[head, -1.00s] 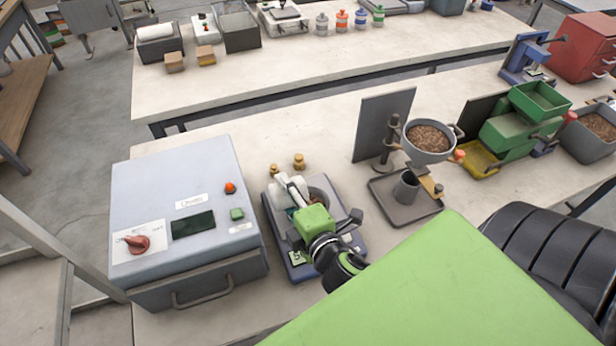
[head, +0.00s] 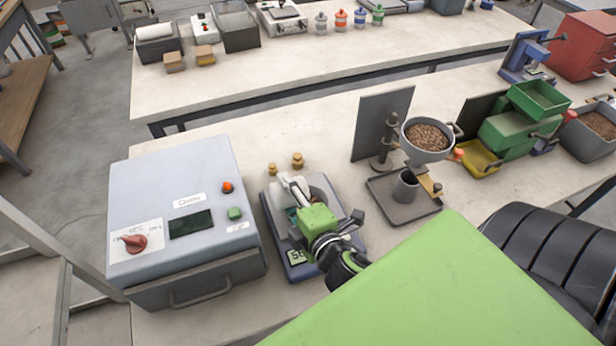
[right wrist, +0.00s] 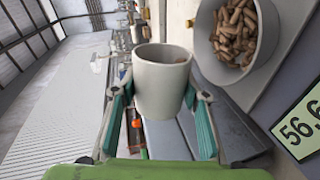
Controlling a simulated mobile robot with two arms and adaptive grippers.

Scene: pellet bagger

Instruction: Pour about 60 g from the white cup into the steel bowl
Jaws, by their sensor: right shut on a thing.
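My right gripper (head: 300,202) is shut on the white cup (head: 282,186), above the scale. In the right wrist view the cup (right wrist: 163,84) sits between the teal finger pads, tilted well over, with a few brown pellets just visible inside its mouth. The steel bowl (head: 321,192) stands on the scale (head: 346,228), partly hidden by my gripper. The right wrist view shows pellets in the bowl (right wrist: 268,62), beside the cup. The scale display (right wrist: 301,122) reads about 56.6, its right end cut off. My left gripper is not in view.
A large grey machine (head: 180,200) stands close to the left of the scale. Two brass weights (head: 298,160) sit behind it. To the right, a pellet-filled hopper (head: 426,140) stands over a dark cup (head: 406,186) on a tray (head: 402,212). Green bins (head: 518,132) stand farther right.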

